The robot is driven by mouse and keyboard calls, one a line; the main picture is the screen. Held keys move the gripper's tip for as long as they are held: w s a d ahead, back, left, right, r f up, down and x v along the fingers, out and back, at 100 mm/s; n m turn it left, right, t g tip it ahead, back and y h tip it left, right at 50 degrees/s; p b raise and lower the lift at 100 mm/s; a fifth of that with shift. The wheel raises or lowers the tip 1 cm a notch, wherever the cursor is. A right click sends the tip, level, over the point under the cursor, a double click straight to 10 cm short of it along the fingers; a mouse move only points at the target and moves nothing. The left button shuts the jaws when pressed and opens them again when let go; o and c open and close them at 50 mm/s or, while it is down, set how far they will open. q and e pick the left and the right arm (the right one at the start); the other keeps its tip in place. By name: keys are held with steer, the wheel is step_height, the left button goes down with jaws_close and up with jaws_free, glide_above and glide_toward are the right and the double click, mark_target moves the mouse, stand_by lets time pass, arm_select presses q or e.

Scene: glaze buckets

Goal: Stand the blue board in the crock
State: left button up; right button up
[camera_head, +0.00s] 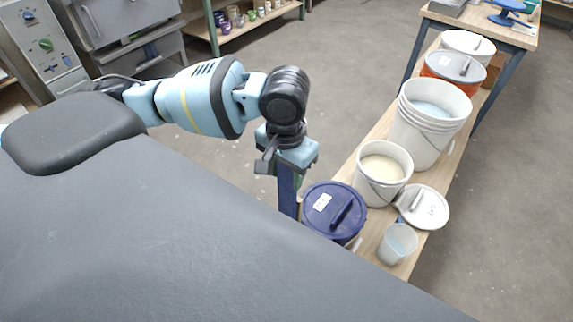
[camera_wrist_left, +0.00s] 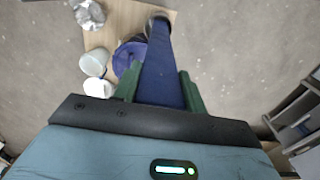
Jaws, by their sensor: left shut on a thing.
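My left gripper (camera_head: 287,160) points down beside the bench, left of the blue-lidded bucket. It is shut on the blue board (camera_head: 287,192), which hangs below it close to upright. In the left wrist view the green fingers of my left gripper (camera_wrist_left: 160,90) clasp the blue board (camera_wrist_left: 160,65) from both sides. The board's far end meets a dark round thing, probably the crock (camera_wrist_left: 149,27). I cannot tell whether the end is inside it or above it. In the head view my body hides the board's lower end, and no crock shows. My right gripper is not in view.
The blue-lidded bucket (camera_head: 320,222) stands close right of the board. The floor (camera_head: 345,80) behind is clear.

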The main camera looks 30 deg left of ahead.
mark_target(286, 186)
arm_select(q)
steer(key=shift+f, duration=0.8)
steer(key=shift+f, duration=0.15)
